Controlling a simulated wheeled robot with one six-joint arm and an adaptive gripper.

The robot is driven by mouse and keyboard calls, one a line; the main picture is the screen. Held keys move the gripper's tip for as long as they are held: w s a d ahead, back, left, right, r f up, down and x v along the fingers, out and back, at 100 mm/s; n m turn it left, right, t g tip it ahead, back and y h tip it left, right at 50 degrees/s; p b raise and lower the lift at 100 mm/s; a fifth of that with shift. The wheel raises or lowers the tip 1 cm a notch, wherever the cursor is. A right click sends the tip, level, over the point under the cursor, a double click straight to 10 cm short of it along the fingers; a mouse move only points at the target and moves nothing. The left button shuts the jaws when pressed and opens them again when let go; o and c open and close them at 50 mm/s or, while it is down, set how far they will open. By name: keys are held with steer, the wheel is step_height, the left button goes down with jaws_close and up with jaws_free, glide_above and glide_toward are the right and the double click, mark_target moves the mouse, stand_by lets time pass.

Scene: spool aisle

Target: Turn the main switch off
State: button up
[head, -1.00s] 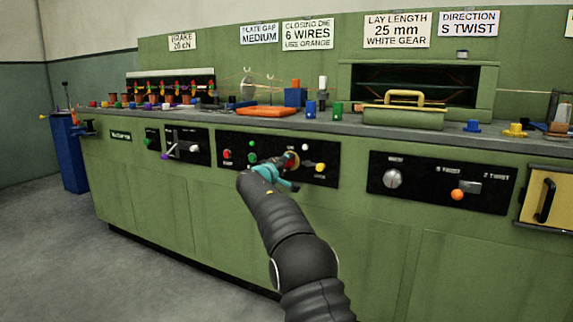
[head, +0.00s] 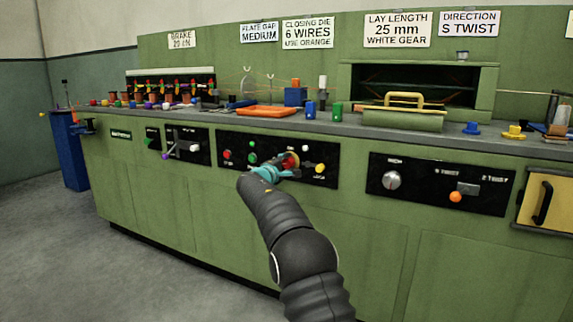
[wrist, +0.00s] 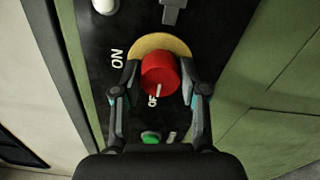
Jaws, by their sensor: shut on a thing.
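The main switch is a red rotary knob (wrist: 160,74) on a round yellow plate (wrist: 152,43) on a black panel. It also shows in the head view (head: 291,161), partly covered by my gripper. My gripper (head: 278,172) reaches the panel from the front. In the wrist view its two fingers (wrist: 159,78) are shut on the knob, one on each side. "ON" is printed left of the plate, and letters reading "OF" show just below the knob. A white mark on the knob's lower part lies close to those letters.
The same panel (head: 235,173) carries a red button (head: 227,154), green buttons (head: 252,143), a white button (head: 305,147) and a yellow knob (head: 320,168) close to my gripper. A panel with a grey dial (head: 392,180) is to the right. The grey floor (head: 110,275) at left is clear.

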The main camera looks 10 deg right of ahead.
stand_by(0.3)
steer(key=o, duration=1.1)
steer(key=shift+o, duration=0.2)
steer(key=v, duration=1.2)
